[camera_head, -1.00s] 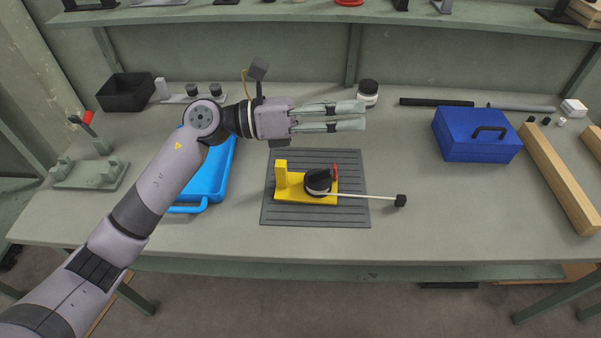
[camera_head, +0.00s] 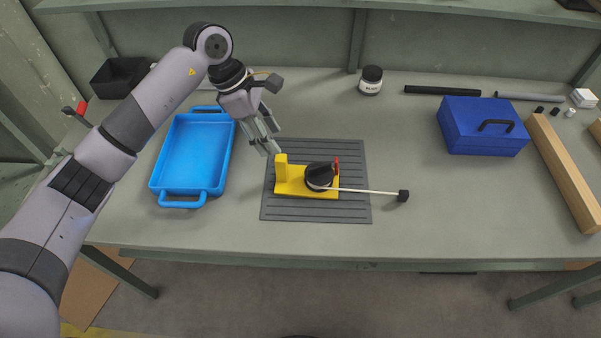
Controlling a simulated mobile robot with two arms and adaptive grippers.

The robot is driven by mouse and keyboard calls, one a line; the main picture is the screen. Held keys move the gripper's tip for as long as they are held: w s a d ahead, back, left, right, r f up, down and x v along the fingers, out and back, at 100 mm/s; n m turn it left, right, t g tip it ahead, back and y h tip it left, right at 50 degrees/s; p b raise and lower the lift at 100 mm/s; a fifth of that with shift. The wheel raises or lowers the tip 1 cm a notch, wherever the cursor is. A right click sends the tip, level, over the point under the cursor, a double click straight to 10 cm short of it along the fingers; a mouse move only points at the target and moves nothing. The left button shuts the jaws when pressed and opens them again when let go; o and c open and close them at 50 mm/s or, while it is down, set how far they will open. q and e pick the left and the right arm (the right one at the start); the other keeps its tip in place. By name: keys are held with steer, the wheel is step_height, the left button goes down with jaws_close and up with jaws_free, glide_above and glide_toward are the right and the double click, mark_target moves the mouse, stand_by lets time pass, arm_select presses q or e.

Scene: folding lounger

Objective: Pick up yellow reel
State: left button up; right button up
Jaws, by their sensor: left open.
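The yellow reel (camera_head: 316,193) sits on a dark grey ribbed mat (camera_head: 350,208) in the middle of the bench. It has a flat yellow base, a yellow upright block at its left end, a black round drum with a white band, and a small red part. A thin white rod runs from it to the right and ends in a black block (camera_head: 403,196). My left gripper (camera_head: 268,146) is open and empty. It points downward just behind and left of the yellow upright, apart from it as far as I can tell. My right gripper is not in view.
A blue tray (camera_head: 156,183) stands left of the mat. A blue toolbox (camera_head: 480,138), black and grey rods and a wooden beam (camera_head: 562,175) are on the right. A black-lidded jar (camera_head: 370,81) stands behind the mat. The bench between mat and toolbox is clear.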

mark_target(283, 158)
arm_select(q)
steer(key=x, duration=0.4)
steer(key=shift+d+p, duration=0.1)
steer(key=shift+p, duration=0.25)
steer(key=x, duration=0.1)
steer(key=p+x, duration=0.1)
steer(key=x, duration=0.1)
steer(key=p+x, duration=0.1)
steer(key=shift+s+f, duration=0.15)
steer(key=shift+s, duration=0.15)
steer(key=shift+d+f, duration=0.15)
steer(key=shift+f, duration=0.35)
steer(key=shift+c, duration=0.6)
jaws_close()
